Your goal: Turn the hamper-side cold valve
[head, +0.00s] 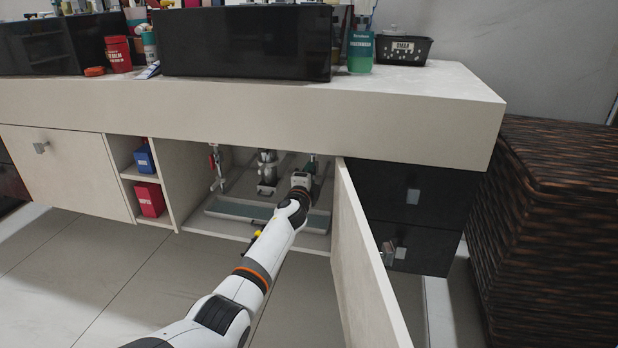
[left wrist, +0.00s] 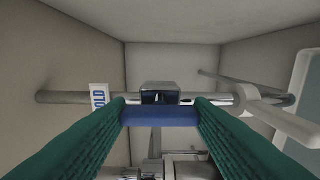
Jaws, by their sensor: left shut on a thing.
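In the left wrist view a blue valve handle (left wrist: 160,117) sits between the two green fingers of my left gripper (left wrist: 160,108), which is shut on it. Behind the handle is a dark metal valve body (left wrist: 160,90) on a horizontal pipe. A white tag with blue letters (left wrist: 99,97) hangs on the pipe left of it. In the head view my left gripper (head: 312,166) is inside the open cabinet under the counter, on its right side; the blue handle is hidden there. My right gripper is not in view.
The open cabinet door (head: 365,260) stands close right of my arm. A silver drain (head: 267,168) and a red-handled valve (head: 214,160) are left of the gripper. A wicker hamper (head: 550,220) stands at far right. The counter (head: 250,112) overhangs the opening.

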